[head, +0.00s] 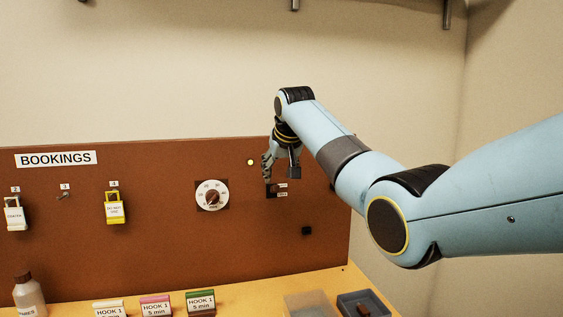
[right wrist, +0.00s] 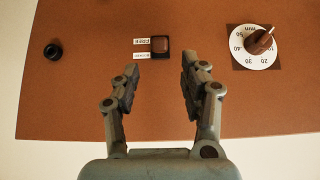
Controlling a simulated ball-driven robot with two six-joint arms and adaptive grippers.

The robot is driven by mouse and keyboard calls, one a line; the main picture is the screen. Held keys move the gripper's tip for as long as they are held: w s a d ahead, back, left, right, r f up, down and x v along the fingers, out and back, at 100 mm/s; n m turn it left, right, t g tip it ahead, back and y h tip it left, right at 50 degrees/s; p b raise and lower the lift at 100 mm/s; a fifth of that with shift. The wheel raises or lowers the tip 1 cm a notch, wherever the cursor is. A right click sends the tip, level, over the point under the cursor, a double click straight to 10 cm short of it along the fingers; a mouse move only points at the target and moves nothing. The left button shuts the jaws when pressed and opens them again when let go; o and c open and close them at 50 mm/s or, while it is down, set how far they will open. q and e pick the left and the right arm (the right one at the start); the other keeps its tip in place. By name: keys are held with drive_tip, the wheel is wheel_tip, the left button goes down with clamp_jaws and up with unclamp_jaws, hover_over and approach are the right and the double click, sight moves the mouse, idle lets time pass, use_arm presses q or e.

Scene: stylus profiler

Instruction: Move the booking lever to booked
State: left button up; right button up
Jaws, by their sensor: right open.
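The booking lever (head: 271,190) is a small dark switch on the brown board, with two small white labels (head: 282,190) at its right. In the right wrist view, which is turned over, the lever (right wrist: 160,45) shows as a dark square beside the labels FREE and another too small to read surely. I cannot tell its setting. My right gripper (head: 281,173) is just above the lever in the head view. In the right wrist view my gripper (right wrist: 159,67) is open and empty, its fingertips apart on either side of the lever's line, not visibly touching it. My left gripper is out of view.
A round timer dial (head: 212,195) is left of the lever, and a black knob (head: 307,231) is below right. A small yellow lamp (head: 250,162) is at upper left. Padlocks hang at left. Hook cards, a bottle and trays (head: 367,304) stand on the bench below.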

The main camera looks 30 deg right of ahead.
drive_tip(key=v, duration=0.4)
idle(0.4)
